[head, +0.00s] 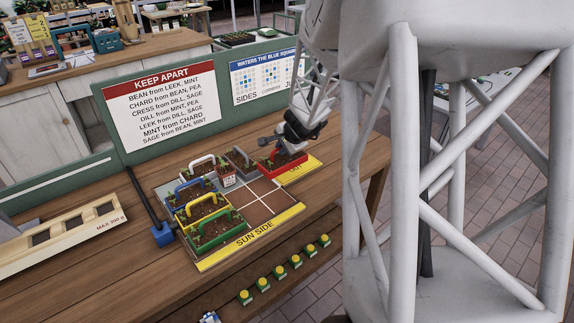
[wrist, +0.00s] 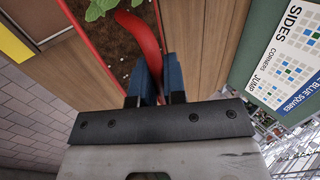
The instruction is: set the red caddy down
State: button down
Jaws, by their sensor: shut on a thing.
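The red caddy (head: 283,164) is a red box with dark soil and small green plants, at the right back of the planting board (head: 252,206). My gripper (head: 292,150) is above it. In the wrist view the blue-padded fingers of my gripper (wrist: 158,75) are shut on the caddy's curved red handle (wrist: 143,35). The caddy's soil and a green leaf show beyond the handle. The caddy is at or just above the board's far right edge; I cannot tell whether its base touches.
Blue, yellow and green-handled caddies (head: 214,228) fill the board's left side. A grey caddy (head: 240,160) stands close left of the red one. Brown squares at the front right are bare. A green sign board (head: 120,110) rises behind. Yellow-topped pots (head: 279,272) line the front.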

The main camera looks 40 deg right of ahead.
jog(key=w+d, duration=0.3)
jog(key=d, duration=0.5)
jog(key=shift+w+d, duration=0.25)
jog(key=shift+d, duration=0.1)
jog(key=shift+f, duration=2.15)
jog(key=shift+f, duration=1.75)
jog(key=shift+f, duration=0.2)
jog(key=c, duration=1.2)
grip_release()
jog(key=shift+r, duration=0.15)
